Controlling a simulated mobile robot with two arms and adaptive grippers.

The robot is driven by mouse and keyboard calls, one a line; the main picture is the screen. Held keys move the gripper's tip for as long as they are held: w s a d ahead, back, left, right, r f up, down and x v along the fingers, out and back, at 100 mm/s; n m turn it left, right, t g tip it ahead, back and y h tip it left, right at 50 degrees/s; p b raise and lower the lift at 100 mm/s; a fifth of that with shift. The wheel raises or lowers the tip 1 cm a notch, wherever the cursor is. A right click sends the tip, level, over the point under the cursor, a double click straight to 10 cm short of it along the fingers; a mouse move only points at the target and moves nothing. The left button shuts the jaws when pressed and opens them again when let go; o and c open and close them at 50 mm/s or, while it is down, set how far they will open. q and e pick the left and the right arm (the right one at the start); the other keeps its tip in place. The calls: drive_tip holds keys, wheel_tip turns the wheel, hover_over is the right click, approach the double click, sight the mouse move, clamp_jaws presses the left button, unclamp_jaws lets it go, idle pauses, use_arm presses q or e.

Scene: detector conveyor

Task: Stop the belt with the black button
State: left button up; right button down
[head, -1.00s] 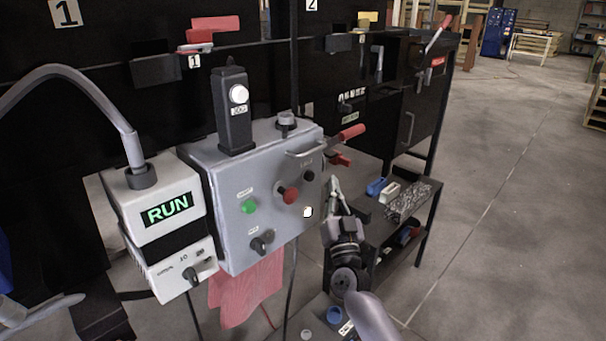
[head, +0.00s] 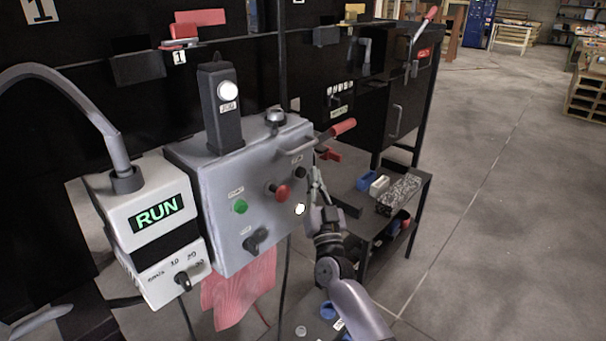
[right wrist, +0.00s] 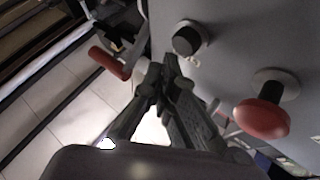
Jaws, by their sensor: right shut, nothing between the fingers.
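The black button (head: 299,172) is on the upper right of the grey control box (head: 218,186). It also shows in the right wrist view (right wrist: 188,38), a black cap standing out from a pale collar. My right gripper (head: 316,170) is just right of the button in the head view. Its fingers (right wrist: 167,72) are shut and empty, with the tips below and left of the button in the wrist view. I see no clear contact between tips and button. The display (head: 157,213) reads RUN in green. My left gripper is not recognisable in view.
A red mushroom button (head: 282,191) is close to the black one, also in the wrist view (right wrist: 262,119). A green button (head: 240,206) and black knob (head: 252,243) are lower left. A grey handle (head: 297,143) and red-handled lever (head: 341,129) are near my right gripper.

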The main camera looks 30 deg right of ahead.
drive_tip(key=shift+w+a, duration=0.1)
drive_tip(key=shift+w, duration=0.05)
idle(0.7)
use_arm(q)
drive_tip(key=shift+s+f, duration=0.2)
drive_tip(key=shift+f, duration=0.05)
use_arm(e)
drive_tip(key=shift+w, duration=0.25)
use_arm(q)
drive_tip(key=shift+w+r, duration=0.35)
drive_tip(key=shift+w, duration=0.1)
use_arm(e)
drive_tip(key=shift+w+a, duration=0.25)
drive_tip(key=shift+w, duration=0.2)
use_arm(q)
drive_tip(key=shift+s, duration=0.25)
use_arm(e)
drive_tip(key=shift+s, duration=0.1)
use_arm(q)
drive_tip(key=shift+s+a+f+p, duration=0.15)
drive_tip(key=shift+s+f+p, duration=0.15)
drive_tip(key=shift+s+f, duration=0.3)
drive_tip(key=shift+s+a+f+p, duration=0.1)
drive_tip(key=shift+s+f+p, duration=0.2)
drive_tip(key=shift+f, duration=0.35)
use_arm(e)
drive_tip(key=shift+s+d, duration=0.3)
drive_tip(key=shift+s, duration=0.45)
use_arm(q)
drive_tip(key=shift+s+f, duration=0.1)
